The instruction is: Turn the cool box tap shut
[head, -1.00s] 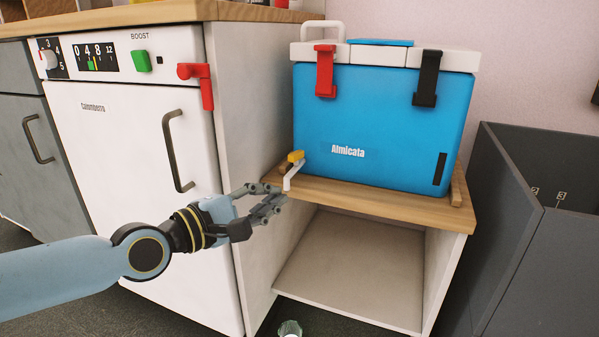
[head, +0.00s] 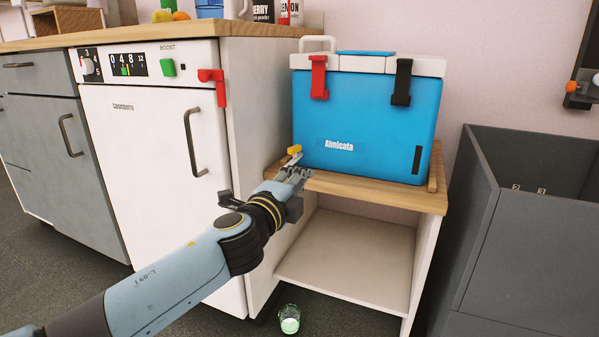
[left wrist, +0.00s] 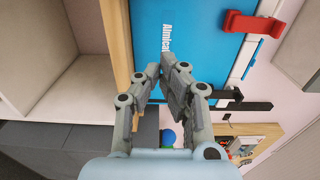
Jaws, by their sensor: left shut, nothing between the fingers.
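The blue cool box (head: 365,125) with a white lid stands on a wooden-topped shelf unit. Its tap has a yellow handle (head: 294,150) at the box's lower left; the spout below it is mostly hidden by my left gripper. My left gripper (head: 299,174) is shut and empty, with its fingertips just below and right of the yellow handle; I cannot tell whether they touch the tap. In the left wrist view the fingers (left wrist: 160,66) point at the blue box front (left wrist: 190,35), and the tap does not show. My right gripper is not in view.
The shelf unit's wooden top (head: 390,196) has an open compartment below. A glass (head: 289,319) with pale green content stands on the floor. A white appliance (head: 150,150) with a red lever (head: 217,88) is at left, a dark grey bin (head: 530,230) at right.

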